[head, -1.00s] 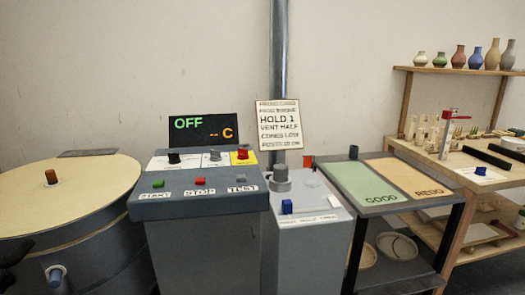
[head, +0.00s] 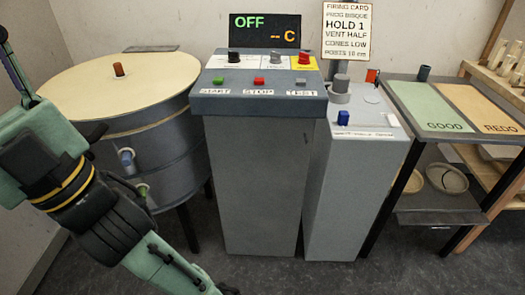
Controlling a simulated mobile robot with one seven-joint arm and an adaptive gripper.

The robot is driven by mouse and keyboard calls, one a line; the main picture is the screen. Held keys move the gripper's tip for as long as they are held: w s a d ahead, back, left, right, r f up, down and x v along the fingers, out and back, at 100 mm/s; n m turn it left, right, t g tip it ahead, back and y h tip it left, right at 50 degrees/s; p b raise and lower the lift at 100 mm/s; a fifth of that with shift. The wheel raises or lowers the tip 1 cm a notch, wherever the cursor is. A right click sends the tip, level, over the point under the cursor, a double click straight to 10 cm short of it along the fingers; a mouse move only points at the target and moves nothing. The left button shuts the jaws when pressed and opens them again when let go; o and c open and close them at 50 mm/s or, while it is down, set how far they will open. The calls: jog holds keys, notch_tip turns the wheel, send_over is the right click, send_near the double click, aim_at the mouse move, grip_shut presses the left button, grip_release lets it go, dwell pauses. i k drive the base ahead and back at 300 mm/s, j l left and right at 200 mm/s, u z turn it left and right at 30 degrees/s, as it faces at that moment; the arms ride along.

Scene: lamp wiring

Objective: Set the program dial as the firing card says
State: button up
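The firing card (head: 347,33) stands behind the console and reads PROG BISQUE, HOLD 1, VENT HALF, CONES LOW, with a last posts line that looks like 10 cm. The grey control console (head: 258,105) carries a black knob (head: 234,56) at left on a white panel and a red knob (head: 303,58) at right on a yellow panel. A smaller control sits between them. The dial labels are too small to read, so I cannot tell the dial settings. The display (head: 264,30) reads OFF and "-- C". My arm crosses the left side; my gripper's fingers do not show.
Green, red and grey START, STOP and TEST buttons line the console front. A round kiln (head: 120,85) stands at left. Floor in front is clear.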

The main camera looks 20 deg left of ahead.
aim_at(234, 57)
jog(key=i+j, duration=0.1)
jog(key=j, duration=0.35)
jog(key=j+u, duration=0.15)
jog(key=j, duration=0.25)
jog(key=i+j, duration=0.15)
jog(key=j, duration=0.25)
jog(key=i+j+u, duration=0.15)
jog(key=j, duration=0.3)
jog(key=i+j, duration=0.1)
jog(key=j, duration=0.3)
jog(key=i+j+u, duration=0.15)
jog(key=j, duration=0.25)
jog(key=i+j, duration=0.1)
jog(key=j, duration=0.3)
jog(key=i+l, duration=0.35)
jog(key=i+l+u, duration=0.1)
jog(key=i+l, duration=0.3)
jog(key=l, duration=0.2)
